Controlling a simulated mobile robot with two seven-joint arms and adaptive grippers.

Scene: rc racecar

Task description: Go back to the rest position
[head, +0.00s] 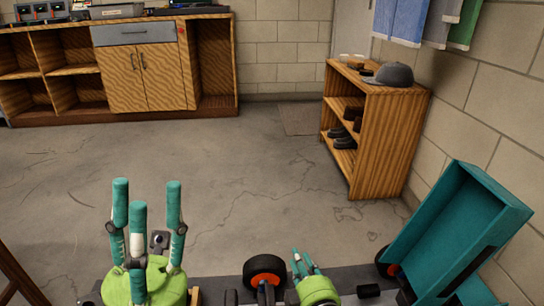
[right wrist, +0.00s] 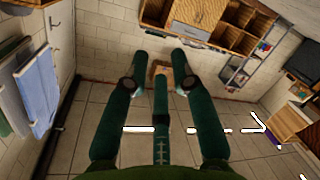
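My left gripper (head: 146,190) stands at the lower left of the head view, its teal fingers pointing up and spread apart. Nothing is between them. My right gripper (head: 303,262) is low in the middle of the head view, partly cut off by the bottom edge. In the right wrist view its fingers (right wrist: 160,66) are spread with nothing held between them.
A low wooden shelf (head: 372,140) with a grey cap (head: 390,74) stands against the right wall. A wooden cabinet (head: 140,75) lines the back wall. The concrete floor (head: 230,165) between is clear. Blue cloths (right wrist: 38,80) hang at left in the right wrist view.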

